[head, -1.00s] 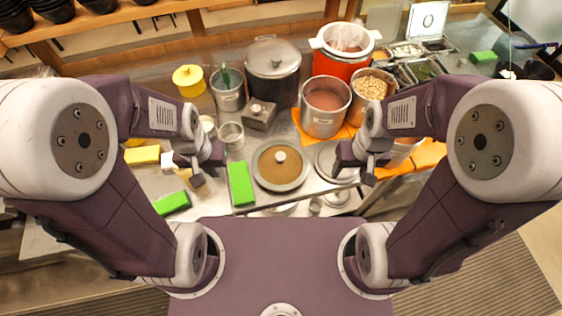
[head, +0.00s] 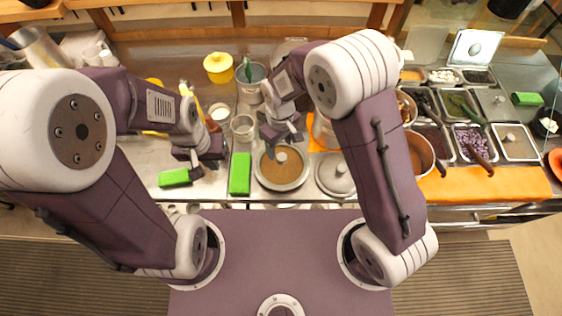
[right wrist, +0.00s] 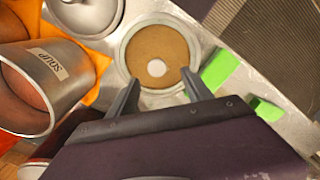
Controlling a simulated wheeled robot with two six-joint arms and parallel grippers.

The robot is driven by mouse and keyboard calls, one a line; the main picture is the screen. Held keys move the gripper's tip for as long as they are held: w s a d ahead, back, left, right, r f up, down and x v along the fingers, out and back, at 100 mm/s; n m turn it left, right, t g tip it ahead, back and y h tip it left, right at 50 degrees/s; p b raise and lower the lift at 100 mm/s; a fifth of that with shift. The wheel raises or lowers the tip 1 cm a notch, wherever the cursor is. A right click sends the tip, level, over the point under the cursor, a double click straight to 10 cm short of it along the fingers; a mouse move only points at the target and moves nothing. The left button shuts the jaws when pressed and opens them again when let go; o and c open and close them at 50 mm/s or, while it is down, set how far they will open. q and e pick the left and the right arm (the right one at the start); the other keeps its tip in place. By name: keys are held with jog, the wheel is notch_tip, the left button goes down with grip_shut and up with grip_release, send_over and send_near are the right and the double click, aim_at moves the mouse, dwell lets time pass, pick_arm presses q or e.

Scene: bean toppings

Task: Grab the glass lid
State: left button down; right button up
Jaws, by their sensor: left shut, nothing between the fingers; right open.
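The glass lid (head: 264,178) is a clear round lid with a metal rim and a white knob (head: 281,157), over something brown, at the middle front of the counter. In the right wrist view the lid (right wrist: 180,40) lies just beyond my fingertips. My right gripper (head: 283,142) is open and empty, just behind and above the lid in the head view. In the right wrist view its fingers (right wrist: 160,76) point at the lid, with the knob between the tips. I see no contact. My left gripper (head: 197,168) is shut and empty, left of the lid.
Green blocks (head: 240,174) lie left of the lid. A metal lid (head: 335,176) lies close on its right. A soup pot (right wrist: 45,85) shows in the right wrist view. Topping trays (head: 470,143) stand at the right.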

aim_at(282, 156)
jog(key=shift+w+d+f, duration=0.15)
jog(key=shift+d+f, duration=0.15)
jog(key=shift+f, duration=0.6)
notch_tip(282, 156, down, 4)
jog(key=shift+a+p, duration=0.15)
jog(key=shift+p, duration=0.65)
jog(key=shift+w+f, duration=0.1)
jog(key=shift+f, duration=0.1)
grip_shut()
